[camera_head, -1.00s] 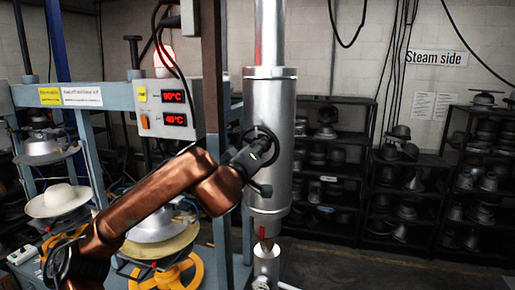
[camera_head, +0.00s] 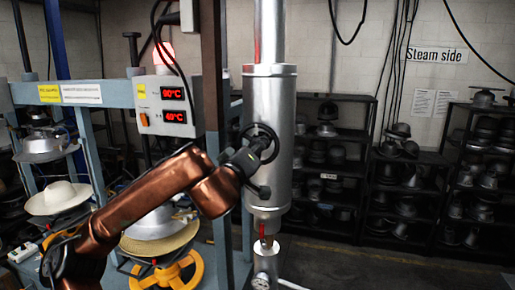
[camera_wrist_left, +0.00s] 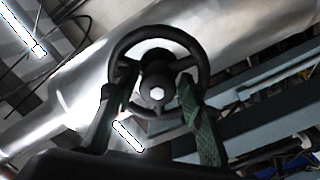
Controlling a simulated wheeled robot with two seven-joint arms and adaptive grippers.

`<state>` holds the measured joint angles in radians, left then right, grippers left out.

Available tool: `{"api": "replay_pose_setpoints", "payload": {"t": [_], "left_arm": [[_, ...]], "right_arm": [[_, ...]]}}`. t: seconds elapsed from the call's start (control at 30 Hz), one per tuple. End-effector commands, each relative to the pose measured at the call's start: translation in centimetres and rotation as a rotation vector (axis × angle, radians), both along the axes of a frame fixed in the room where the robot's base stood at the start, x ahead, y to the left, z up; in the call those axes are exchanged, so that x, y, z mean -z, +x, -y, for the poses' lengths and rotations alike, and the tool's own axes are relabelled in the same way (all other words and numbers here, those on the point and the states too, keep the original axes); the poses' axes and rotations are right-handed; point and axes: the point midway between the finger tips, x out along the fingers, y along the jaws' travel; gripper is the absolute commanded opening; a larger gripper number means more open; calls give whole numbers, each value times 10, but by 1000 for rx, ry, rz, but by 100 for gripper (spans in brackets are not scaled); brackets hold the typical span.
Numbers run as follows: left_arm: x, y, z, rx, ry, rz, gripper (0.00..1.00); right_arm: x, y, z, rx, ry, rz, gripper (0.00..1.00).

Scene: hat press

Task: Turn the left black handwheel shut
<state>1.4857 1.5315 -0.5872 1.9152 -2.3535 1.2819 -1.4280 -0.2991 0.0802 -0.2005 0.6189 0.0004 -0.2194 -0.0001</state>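The black handwheel (camera_head: 263,131) is on the front of a shiny metal cylinder. In the left wrist view the handwheel (camera_wrist_left: 197,48) faces me, with its round hub and pale centre nut showing. My left gripper (camera_head: 262,170) is at the wheel's lower front in the head view. In the wrist view my left gripper (camera_wrist_left: 157,76) has its two fingers spread, one on each side of the hub, with the tips overlapping the wheel. I cannot tell whether they touch the hub or spokes. My right gripper is out of view.
The metal cylinder (camera_head: 283,95) stands upright, with a pipe above and a red-handled fitting below. A control box (camera_head: 163,106) with red displays is left of it. Hat forms and a cream hat (camera_head: 58,197) are at the left. Black shelves (camera_head: 325,190) of hat forms line the back.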

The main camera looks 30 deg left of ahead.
Motion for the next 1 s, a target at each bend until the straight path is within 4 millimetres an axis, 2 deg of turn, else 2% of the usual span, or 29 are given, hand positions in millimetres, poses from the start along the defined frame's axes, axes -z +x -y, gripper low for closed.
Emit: {"api": "replay_pose_setpoints", "payload": {"t": [0.3,0.5,0.7,1.0], "left_arm": [[2,-65,15,1,2,0,37],[3,-92,22,0,2,-2,37],[4,-101,24,0,0,-3,37],[4,-101,24,0,0,-3,37]], "right_arm": [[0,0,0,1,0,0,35],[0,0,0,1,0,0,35],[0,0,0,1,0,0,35],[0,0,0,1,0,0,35]]}}
